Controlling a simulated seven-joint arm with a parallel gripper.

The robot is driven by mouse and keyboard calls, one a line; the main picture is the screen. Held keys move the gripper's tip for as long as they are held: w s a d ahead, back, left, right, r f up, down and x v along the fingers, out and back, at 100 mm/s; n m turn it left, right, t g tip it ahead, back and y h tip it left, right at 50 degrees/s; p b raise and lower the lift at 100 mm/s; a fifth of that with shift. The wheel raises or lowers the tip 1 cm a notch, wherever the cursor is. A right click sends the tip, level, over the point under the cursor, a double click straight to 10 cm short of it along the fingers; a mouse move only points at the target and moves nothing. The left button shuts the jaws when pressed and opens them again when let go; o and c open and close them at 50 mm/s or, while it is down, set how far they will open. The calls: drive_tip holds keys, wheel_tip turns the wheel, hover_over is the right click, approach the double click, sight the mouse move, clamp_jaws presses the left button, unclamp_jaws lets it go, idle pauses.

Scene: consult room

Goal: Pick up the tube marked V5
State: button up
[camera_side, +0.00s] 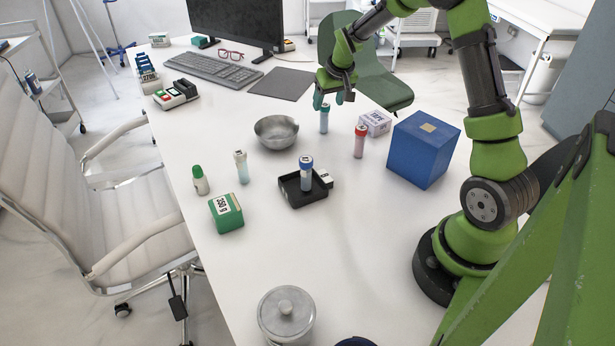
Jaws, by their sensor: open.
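Several capped tubes stand on the white table. A teal-capped tube (324,120) is upright just below my gripper (334,98), which is open and points down. I cannot tell whether the fingers are around its cap or only above it. A red-capped tube (359,143) stands to the right and nearer the camera. A pale-capped tube (242,168) stands at the left. A blue-capped tube (306,175) stands upright at a black tray (303,201). The markings on the tubes are too small to read, so I cannot tell which is V5.
A metal bowl (276,133) stands left of my gripper. A blue box (424,149) and a small white box (375,123) are at the right. A green block (226,213), a green-capped bottle (200,181) and a lidded jar (286,314) stand nearer. The table's front middle is clear.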

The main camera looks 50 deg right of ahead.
sight(324, 112)
drive_tip(key=x, duration=0.5)
drive_tip(key=shift+w+a+f, duration=0.15)
drive_tip(key=shift+w+f, duration=0.1)
drive_tip(key=shift+f, duration=0.1)
